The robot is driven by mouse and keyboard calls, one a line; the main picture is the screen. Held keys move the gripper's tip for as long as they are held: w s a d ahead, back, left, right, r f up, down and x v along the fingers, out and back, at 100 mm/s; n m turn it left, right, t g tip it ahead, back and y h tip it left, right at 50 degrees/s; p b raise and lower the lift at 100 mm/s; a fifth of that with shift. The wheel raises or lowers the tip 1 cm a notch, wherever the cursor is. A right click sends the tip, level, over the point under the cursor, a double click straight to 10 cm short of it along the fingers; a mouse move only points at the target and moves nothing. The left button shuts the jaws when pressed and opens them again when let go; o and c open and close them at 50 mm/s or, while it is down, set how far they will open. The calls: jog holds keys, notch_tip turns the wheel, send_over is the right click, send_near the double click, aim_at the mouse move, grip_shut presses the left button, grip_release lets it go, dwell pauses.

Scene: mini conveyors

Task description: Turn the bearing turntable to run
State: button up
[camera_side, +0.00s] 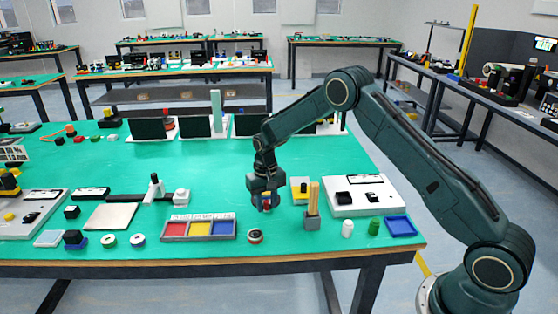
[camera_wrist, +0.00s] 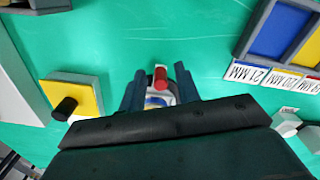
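My gripper (camera_side: 265,205) points down over the green table, right of the labelled colour bins. In the wrist view its two dark fingers (camera_wrist: 159,76) are apart. Between them shows a small part with a red peg (camera_wrist: 160,78) and a white and blue body, probably the bearing turntable. A gap shows between the peg and each finger. The gripper hides much of this part in the side view, and its turn position cannot be read. A yellow square plate with a black knob (camera_wrist: 66,108) stands on a grey base beside the gripper; it also shows in the side view (camera_side: 300,185).
The bin tray (camera_side: 200,238) is left of my gripper. A grey block with wooden sticks (camera_side: 312,220) is close on the right, with a white control box (camera_side: 365,209) beyond. A round dark part (camera_side: 255,236) lies in front. A blue tray (camera_side: 400,226) is at the right edge.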

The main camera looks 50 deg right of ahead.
grip_shut()
